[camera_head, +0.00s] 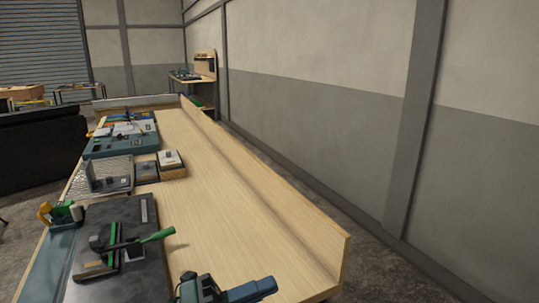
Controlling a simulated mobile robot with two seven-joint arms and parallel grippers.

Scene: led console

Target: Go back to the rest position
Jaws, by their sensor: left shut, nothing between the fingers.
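My right gripper is not in view.
The long wooden bench (225,195) has a raised rim on its right and a clear right half. A grey plate (142,274) with a green-handled tool (155,238) lies near left. Small boxes (169,159) and a teal console (120,145) stand beyond. A wall is right.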

